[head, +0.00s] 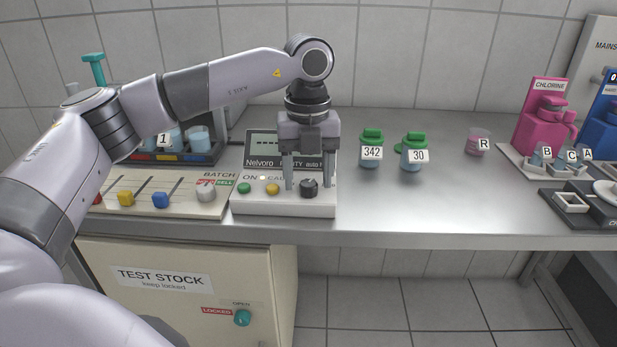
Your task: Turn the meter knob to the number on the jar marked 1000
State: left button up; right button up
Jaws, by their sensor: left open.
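The meter (285,207) is a white box with a dark screen reading Nelvoro at its back, standing near the bench's front edge. Its black knob (309,188) is at the right of its top face, beside a green and a yellow button. My left gripper (309,182) points down over the meter, open, with its fingers on either side of the knob; I cannot tell whether they touch it. Two green-lidded jars stand to the right, one labelled 342 (371,152) and one labelled 30 (418,156). I see no label reading 1000. My right gripper is out of view.
A slider panel marked BATCH (180,186) lies left of the meter. A beaker marked R (478,142), a pink chlorine dispenser (541,125) and small labelled cups stand at the right. The bench (445,205) between is clear. A TEST STOCK cabinet (190,300) is below.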

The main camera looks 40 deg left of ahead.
pick_arm(q)
jog(key=shift+f, duration=0.35)
jog(key=c, duration=1)
jog(key=m+p, duration=0.1)
jog(key=m, duration=0.2)
jog(key=shift+r, duration=0.1)
jog(key=shift+c, duration=0.2)
jog(key=shift+d+m+p, duration=0.1)
jog(key=shift+m+p, duration=0.3)
jog(key=shift+m, duration=0.7)
jog(key=o, duration=1)
jog(key=shift+o, duration=0.2)
